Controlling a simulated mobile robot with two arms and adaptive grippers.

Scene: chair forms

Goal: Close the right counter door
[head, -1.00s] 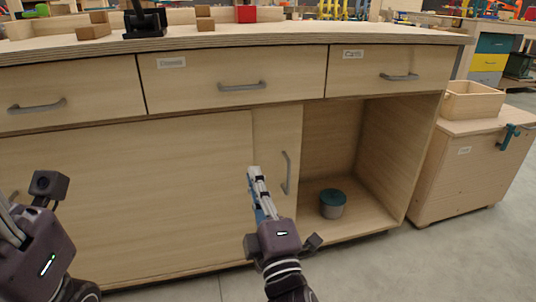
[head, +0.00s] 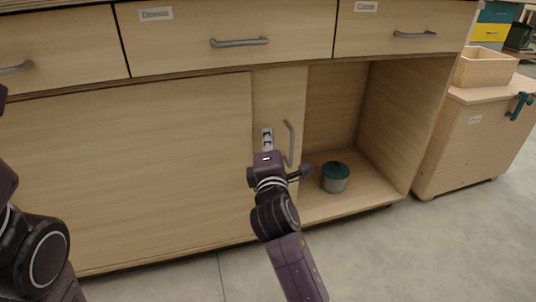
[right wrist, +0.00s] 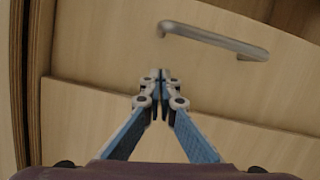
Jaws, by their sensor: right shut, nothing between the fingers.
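The right counter door (head: 264,101) is a pale wooden sliding panel with a grey vertical handle (head: 290,143). It is mostly behind the wider left door (head: 140,175), and the right compartment stands open. My right gripper (head: 267,133) is shut and empty, in front of the door's visible strip, left of the handle. In the right wrist view the closed fingertips (right wrist: 158,75) are close to the panel, near a panel edge, with the handle (right wrist: 215,40) beyond them. I cannot tell whether they touch the wood. My left arm shows at the left edge; its fingers are out of frame.
A grey pot with a teal lid (head: 335,176) stands inside the open compartment. Drawers with grey handles (head: 239,42) run above. A wooden chest (head: 470,135) with a box (head: 486,68) on it stands to the right. The grey floor (head: 430,250) in front is clear.

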